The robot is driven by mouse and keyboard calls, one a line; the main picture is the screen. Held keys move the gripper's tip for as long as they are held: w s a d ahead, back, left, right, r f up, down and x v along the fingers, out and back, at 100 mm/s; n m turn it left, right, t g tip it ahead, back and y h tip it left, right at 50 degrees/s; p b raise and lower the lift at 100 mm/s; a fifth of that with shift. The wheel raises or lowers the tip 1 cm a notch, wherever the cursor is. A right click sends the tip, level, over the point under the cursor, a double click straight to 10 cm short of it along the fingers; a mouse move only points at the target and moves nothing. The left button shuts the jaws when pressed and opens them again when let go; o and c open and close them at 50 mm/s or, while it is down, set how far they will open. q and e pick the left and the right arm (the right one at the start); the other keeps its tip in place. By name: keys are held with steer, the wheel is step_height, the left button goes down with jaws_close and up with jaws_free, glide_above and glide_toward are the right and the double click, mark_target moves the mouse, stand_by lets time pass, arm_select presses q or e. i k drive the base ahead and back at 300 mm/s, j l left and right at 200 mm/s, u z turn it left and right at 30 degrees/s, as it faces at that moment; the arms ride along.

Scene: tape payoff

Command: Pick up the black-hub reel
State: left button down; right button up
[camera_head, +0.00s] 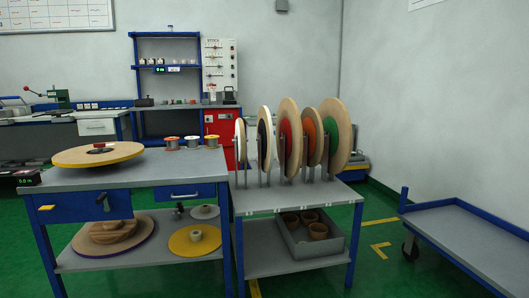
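Several wooden-flanged reels stand upright in a row in slots between grey posts on the right-hand table (300,197). The second reel from the left, the black-hub reel (266,135), shows a dark hub and is seen nearly edge-on. To its left is a thin reel with a pale hub (240,145). To its right are a large reel with a red hub (290,112), a smaller one with an orange-brown hub (313,130) and a large one with a green hub (337,130). Neither of my grippers is in view.
A flat reel with a yellow rim (75,157) lies on the left workbench (180,170), near several small spools. A grey bin (300,247) with brown cores sits on the lower shelf. A low blue-framed cart (470,240) stands at right; green floor lies between.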

mark_target(264, 127)
steer(key=i+j, duration=0.35)
steer(key=i, duration=0.2)
steer(key=z, duration=3.2)
steer(key=u, duration=0.75)
steer(key=i+j+u, duration=0.15)
steer(key=u, duration=0.3)
steer(key=i+j+u, duration=0.2)
steer(key=u, duration=0.25)
steer(key=i+j+u, duration=0.1)
steer(key=u, duration=0.35)
steer(key=i+u, duration=0.45)
steer(key=i+l+u, duration=0.1)
steer(key=u, duration=0.35)
